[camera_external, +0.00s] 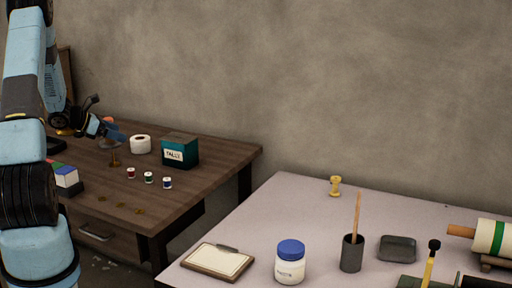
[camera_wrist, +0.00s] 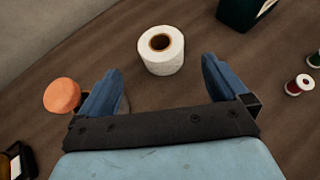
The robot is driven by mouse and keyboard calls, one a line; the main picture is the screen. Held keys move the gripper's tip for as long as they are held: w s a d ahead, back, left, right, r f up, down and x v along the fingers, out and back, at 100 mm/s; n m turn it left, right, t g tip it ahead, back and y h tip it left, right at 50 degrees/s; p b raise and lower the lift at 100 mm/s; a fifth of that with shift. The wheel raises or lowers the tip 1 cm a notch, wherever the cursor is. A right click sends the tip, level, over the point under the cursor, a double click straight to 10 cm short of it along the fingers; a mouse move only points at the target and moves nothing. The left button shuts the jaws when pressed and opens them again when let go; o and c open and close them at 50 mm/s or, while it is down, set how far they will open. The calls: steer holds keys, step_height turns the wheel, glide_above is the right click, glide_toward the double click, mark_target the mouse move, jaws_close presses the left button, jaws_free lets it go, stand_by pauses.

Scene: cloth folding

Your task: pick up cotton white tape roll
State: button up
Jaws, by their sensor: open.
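The white tape roll (camera_external: 140,144) stands on the dark wooden table at the left in the external view, with its hole facing up. In the wrist view the tape roll (camera_wrist: 161,52) is at the top centre, beyond and between the two blue fingers. My gripper (camera_wrist: 163,85) is open and empty, and the fingers do not touch the roll. In the external view my gripper (camera_external: 112,133) is left of the roll, over the table and partly hard to make out.
A teal tally box (camera_external: 180,151) stands right of the roll. Small thread spools (camera_external: 149,178) are in front. An orange round thing (camera_wrist: 62,95) lies left of my fingers. A pale table (camera_external: 290,205) with a jar (camera_external: 290,264) and tools stands at the right.

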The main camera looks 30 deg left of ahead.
mark_target(141, 144)
steer(key=x, duration=1)
steer(key=shift+r, duration=0.1)
steer(key=c, duration=1)
steer(key=shift+o, duration=0.2)
